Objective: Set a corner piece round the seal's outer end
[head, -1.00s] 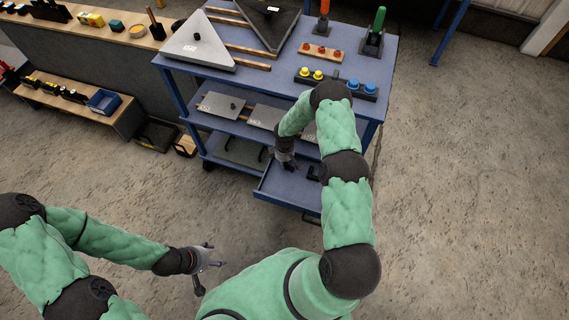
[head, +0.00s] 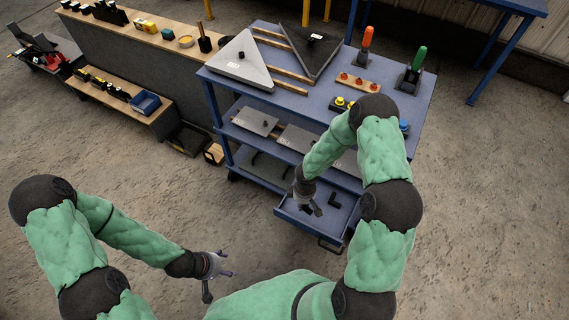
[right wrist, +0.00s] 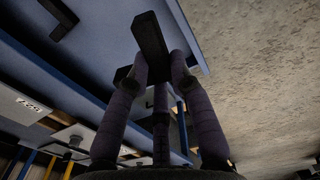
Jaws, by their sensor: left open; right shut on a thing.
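My right gripper (head: 314,208) is over the open drawer (head: 286,210) of the blue cart. In the right wrist view its fingers (right wrist: 156,75) are shut on a black angular corner piece (right wrist: 150,38). A second black L-shaped corner piece (head: 334,201) lies in the drawer; it also shows in the right wrist view (right wrist: 58,20). My left gripper (head: 217,284) is open and empty over bare floor, left of the cart. I cannot make out the seal's outer end in these views.
The cart top (head: 325,103) bears a white triangular plate (head: 241,62), a dark triangular plate (head: 312,50), and orange (head: 367,38) and green (head: 418,60) upright tools. Flat plates (head: 255,121) lie on its shelf. A low wooden bench (head: 118,98) stands left. Floor in front is clear.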

